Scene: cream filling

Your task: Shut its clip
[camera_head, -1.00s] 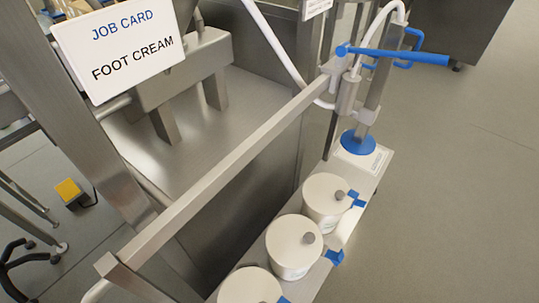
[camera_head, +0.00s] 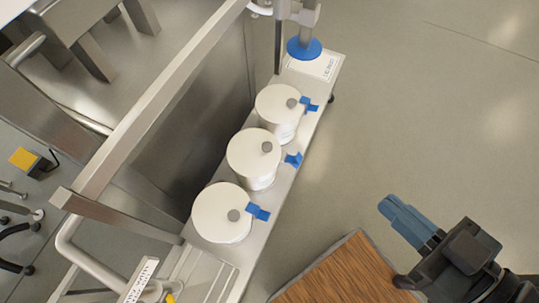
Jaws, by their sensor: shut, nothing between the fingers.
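Three white round tubs with flat lids stand in a row on a steel shelf (camera_head: 228,268): a near tub (camera_head: 213,205), a middle tub (camera_head: 245,155) and a far tub (camera_head: 273,101). Each has a grey knob on its lid and a blue clip on its right side. The near clip (camera_head: 259,212) and far clip (camera_head: 309,104) reach over their lid rims. The middle clip (camera_head: 293,159) stands outward, apart from its lid edge, and looks open. My gripper (camera_head: 390,205), with blue fingers, is shut and empty over the floor, right of the tubs and apart from them.
A blue round pad (camera_head: 304,50) under a metal post stands at the shelf's far end, beside a white label. A steel rail (camera_head: 150,110) runs along the left of the tubs. A wooden top (camera_head: 345,275) lies at the bottom, near my gripper. Floor on the right is clear.

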